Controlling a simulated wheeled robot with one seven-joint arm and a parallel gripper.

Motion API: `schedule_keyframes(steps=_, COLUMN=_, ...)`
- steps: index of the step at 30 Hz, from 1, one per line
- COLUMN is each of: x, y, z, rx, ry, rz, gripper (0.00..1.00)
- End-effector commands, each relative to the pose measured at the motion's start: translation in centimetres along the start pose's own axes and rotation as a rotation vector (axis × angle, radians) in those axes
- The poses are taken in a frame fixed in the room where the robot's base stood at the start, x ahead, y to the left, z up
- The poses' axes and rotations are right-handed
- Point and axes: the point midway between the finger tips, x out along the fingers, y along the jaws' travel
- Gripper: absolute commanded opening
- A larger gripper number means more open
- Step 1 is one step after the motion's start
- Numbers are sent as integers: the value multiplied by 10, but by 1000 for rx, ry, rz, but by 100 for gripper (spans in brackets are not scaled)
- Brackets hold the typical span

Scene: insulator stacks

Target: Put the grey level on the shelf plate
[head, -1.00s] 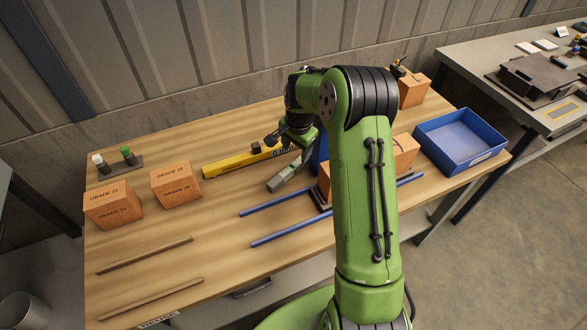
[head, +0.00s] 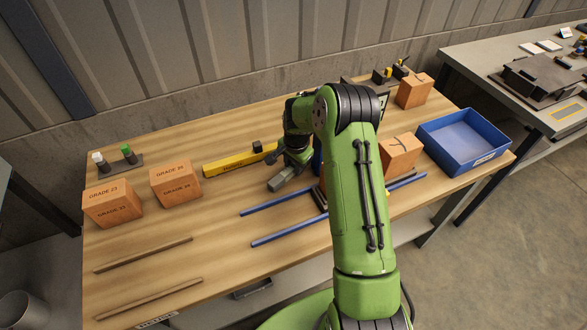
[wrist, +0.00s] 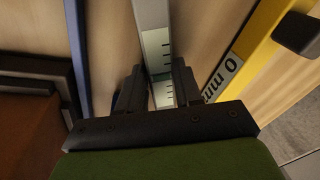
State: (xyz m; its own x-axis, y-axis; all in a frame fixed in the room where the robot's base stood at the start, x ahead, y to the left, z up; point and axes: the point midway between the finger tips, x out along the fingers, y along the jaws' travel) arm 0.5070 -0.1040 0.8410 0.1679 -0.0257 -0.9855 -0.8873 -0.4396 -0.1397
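The grey level (head: 284,179) is a short grey bar on the wooden table, left of my arm; its far part is hidden behind my gripper. In the wrist view the level (wrist: 156,45) runs between my fingers and has a pale scale with black marks. My gripper (wrist: 162,88) has one finger on each side of the level, very near its sides; I cannot tell whether they press on it. In the head view my gripper (head: 291,160) is low over the level. I cannot tell for sure which thing is the shelf plate; a dark plate edge (head: 319,198) shows beside my arm.
A yellow level (head: 238,161) lies just behind. Two blue rods (head: 275,201) (head: 290,229) lie in front. Orange blocks (head: 112,203) (head: 176,180) (head: 400,156) (head: 414,90) and a blue tray (head: 464,142) stand around. Two wooden sticks (head: 143,254) (head: 150,299) lie front left.

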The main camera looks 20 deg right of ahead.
Motion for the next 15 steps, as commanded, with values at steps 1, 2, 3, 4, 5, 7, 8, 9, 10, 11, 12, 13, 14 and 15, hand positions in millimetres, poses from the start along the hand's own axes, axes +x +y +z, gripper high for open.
schedule_keyframes(steps=1, x=0, y=0, z=0, rx=0, ry=0, rz=0, gripper=22)
schedule_keyframes(steps=2, x=0, y=0, z=0, rx=0, ry=0, rz=0, gripper=17)
schedule_keyframes(steps=3, x=0, y=0, z=0, rx=0, ry=0, rz=0, gripper=11)
schedule_keyframes(steps=4, x=0, y=0, z=0, rx=0, ry=0, rz=0, gripper=6)
schedule_keyframes(steps=5, x=0, y=0, z=0, rx=0, ry=0, rz=0, gripper=2)
schedule_keyframes(steps=7, x=0, y=0, z=0, rx=0, ry=0, rz=0, gripper=0)
schedule_keyframes(steps=8, x=0, y=0, z=0, rx=0, ry=0, rz=-1, gripper=0)
schedule_keyframes(steps=9, x=0, y=0, z=0, rx=0, ry=0, rz=-1, gripper=0)
schedule_keyframes(steps=10, x=0, y=0, z=0, rx=0, ry=0, rz=-1, gripper=0)
schedule_keyframes(steps=11, x=0, y=0, z=0, rx=0, ry=0, rz=-1, gripper=0)
schedule_keyframes(steps=12, x=0, y=0, z=0, rx=0, ry=0, rz=-1, gripper=0)
schedule_keyframes(steps=13, x=0, y=0, z=0, rx=0, ry=0, rz=-1, gripper=0)
schedule_keyframes(steps=14, x=-1, y=0, z=0, rx=0, ry=0, rz=-1, gripper=0)
schedule_keyframes(steps=15, x=-2, y=-1, z=0, rx=0, ry=0, rz=-1, gripper=0)
